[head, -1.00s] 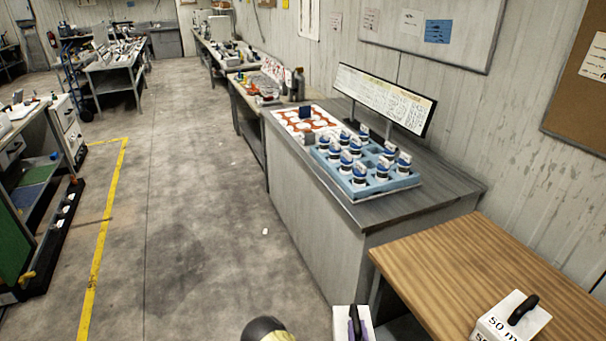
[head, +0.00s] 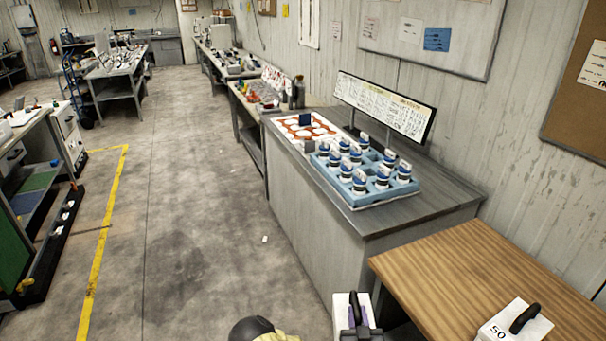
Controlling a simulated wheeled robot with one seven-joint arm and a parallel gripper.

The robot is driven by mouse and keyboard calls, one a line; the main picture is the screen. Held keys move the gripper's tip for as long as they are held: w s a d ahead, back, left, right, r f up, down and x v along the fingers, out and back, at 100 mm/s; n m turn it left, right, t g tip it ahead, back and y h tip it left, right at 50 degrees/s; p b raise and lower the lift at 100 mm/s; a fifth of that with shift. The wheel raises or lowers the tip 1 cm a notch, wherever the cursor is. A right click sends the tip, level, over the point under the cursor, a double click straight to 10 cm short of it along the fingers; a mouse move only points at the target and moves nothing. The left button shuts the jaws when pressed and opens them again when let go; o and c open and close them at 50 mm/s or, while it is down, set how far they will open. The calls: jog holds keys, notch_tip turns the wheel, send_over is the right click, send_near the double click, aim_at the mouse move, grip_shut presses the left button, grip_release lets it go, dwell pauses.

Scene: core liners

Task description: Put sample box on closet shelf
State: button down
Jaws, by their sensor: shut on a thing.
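A white box (head: 340,303) with a black handle shows at the bottom edge of the head view. My gripper (head: 357,312), with purple-edged fingers, is shut on this box at the handle. Only the top of the box is in view; its lower part is cut off by the frame. It appears left of the wooden table (head: 470,262). A second white box (head: 505,331), with a black handle and a printed "50", stands on the table's near part. I cannot make out a closet shelf for certain.
A grey counter (head: 425,213) carries a blue tray (head: 360,203) of several blue-and-white jars. Open shelving (head: 45,200) stands at far left. The concrete floor (head: 190,220) between is clear, with a yellow line (head: 103,240).

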jog(key=shift+w+r, duration=0.2)
jog(key=shift+r, duration=0.15)
jog(key=s+f, duration=0.4)
jog(key=f, duration=0.1)
jog(key=shift+s+f, duration=0.25)
jog(key=shift+f, duration=0.05)
jog(key=shift+a, duration=0.1)
dwell(0.4)
